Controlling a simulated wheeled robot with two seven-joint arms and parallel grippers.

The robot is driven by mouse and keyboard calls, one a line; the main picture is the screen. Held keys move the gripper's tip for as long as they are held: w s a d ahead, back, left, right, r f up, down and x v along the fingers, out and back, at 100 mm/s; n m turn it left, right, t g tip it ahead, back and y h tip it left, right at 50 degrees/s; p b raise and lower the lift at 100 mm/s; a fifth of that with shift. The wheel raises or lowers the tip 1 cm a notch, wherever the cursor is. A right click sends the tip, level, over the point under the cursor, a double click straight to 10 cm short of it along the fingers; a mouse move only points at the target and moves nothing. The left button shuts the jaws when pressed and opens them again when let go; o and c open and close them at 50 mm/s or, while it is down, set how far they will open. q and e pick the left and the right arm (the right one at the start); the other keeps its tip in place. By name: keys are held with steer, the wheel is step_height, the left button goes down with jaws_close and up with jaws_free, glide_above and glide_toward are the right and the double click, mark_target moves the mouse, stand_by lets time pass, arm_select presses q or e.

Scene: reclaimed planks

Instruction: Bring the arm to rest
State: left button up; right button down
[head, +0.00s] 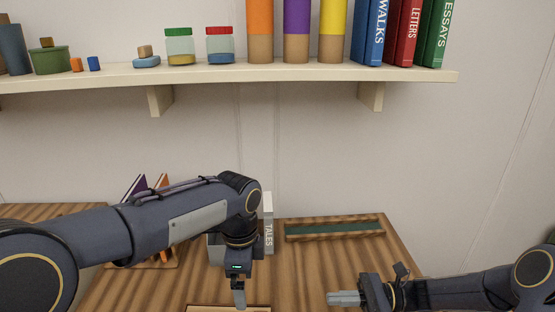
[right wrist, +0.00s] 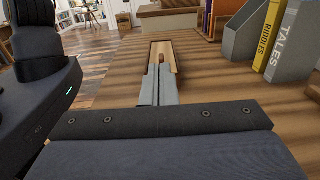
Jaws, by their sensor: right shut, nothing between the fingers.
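My right arm reaches in from the right in the head view. Its gripper (head: 343,298) is level, points left and is shut and empty above the front right of the plank table (head: 305,270). In the right wrist view the shut fingers (right wrist: 158,85) lie together with nothing between them. My left arm comes in from the left, and its gripper (head: 239,296) points down near the table's front edge. Its fingers show edge-on, so I cannot tell their opening.
A shallow tray (head: 335,231) with a dark green floor lies at the back right. A book marked TALES (head: 268,236) stands behind my left arm. A narrow wooden tray (right wrist: 174,49) lies beyond my right fingertips. A loaded shelf (head: 250,74) hangs above.

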arm_select(q)
steer(key=s+a+r+n+t+h+p, duration=0.1)
steer(key=s+a+r+n, duration=0.1)
steer(key=s+a+n, duration=0.25)
steer(key=s+a+r+n+h+p, duration=0.1)
steer(key=s+a+r+n+h, duration=0.15)
steer(key=s+a, duration=0.2)
steer(key=s+a+f+n+t, duration=0.1)
steer(key=s+a+n+t, duration=0.1)
steer(key=s+n, duration=0.4)
steer(key=s+a+f+n+t+p, duration=0.1)
steer(key=s+a+n+t, duration=0.1)
steer(key=s+n, duration=0.4)
steer(key=shift+s+a+n+t, duration=0.15)
steer(key=shift+a+n+t, duration=0.1)
steer(key=shift+n+t, duration=0.05)
arm_select(e)
steer(key=s+d+r+n+t+h, duration=0.2)
steer(key=s+r+n+h, duration=0.3)
steer(key=s, duration=0.5)
steer(key=s+d+r+n+t+h, duration=0.3)
steer(key=s+r+n+h, duration=0.3)
steer(key=s+n+h, duration=0.3)
steer(key=shift+s+d+r+n+t, duration=0.25)
steer(key=shift+s+d+n, duration=0.45)
steer(key=shift+s+n, duration=0.5)
